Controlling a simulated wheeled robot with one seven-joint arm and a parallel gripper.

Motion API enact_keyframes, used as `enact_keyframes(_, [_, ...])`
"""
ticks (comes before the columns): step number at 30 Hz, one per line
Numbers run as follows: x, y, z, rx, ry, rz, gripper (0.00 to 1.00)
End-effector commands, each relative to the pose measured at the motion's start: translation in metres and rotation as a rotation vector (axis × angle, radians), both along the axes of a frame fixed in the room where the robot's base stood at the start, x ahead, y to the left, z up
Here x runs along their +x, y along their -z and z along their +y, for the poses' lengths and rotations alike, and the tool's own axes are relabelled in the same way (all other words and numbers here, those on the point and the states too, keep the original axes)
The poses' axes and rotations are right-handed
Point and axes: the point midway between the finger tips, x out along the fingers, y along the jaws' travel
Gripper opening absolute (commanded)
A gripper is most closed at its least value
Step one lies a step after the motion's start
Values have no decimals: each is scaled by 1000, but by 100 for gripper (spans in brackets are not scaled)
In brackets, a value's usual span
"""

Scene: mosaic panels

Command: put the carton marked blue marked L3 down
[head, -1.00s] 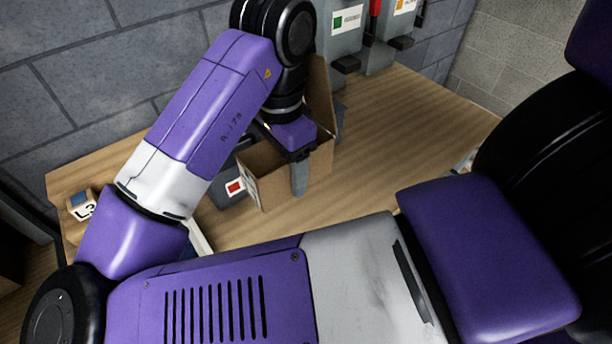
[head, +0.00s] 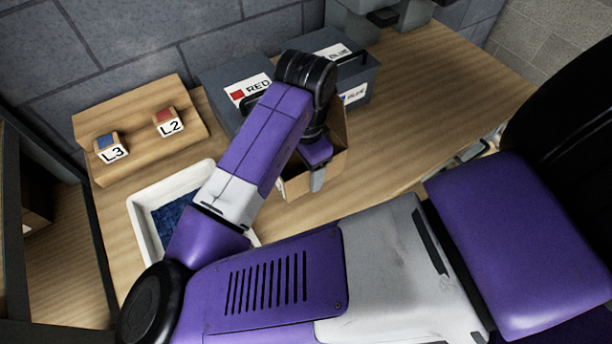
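The carton (head: 298,187) is an open brown cardboard box in the middle of the head view, partly hidden behind my arm. Any mark on it is out of sight. My gripper (head: 317,178) is at its near wall, with one grey finger hanging down over the outside of that wall. The other finger is hidden; it looks shut on the wall. I cannot tell whether the carton's bottom touches the wooden table (head: 420,110).
Grey bins labelled RED (head: 225,78) and BLUE (head: 362,88) stand behind the carton. A wooden stand (head: 140,120) holds a blue-marked L3 block (head: 109,147) and a red-marked L2 block (head: 168,122). A white tray (head: 142,232) with dark blue contents sits front left.

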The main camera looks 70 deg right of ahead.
Motion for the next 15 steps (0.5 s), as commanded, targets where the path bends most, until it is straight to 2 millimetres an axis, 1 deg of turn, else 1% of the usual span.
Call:
enact_keyframes(5, [0,13,1,2,-1,1,0])
enact_keyframes(10, [-1,36,1,2,-2,2,0])
enact_keyframes(12, [0,39,0,1,-1,0,0])
enact_keyframes(15, [0,39,0,1,0,-1,0])
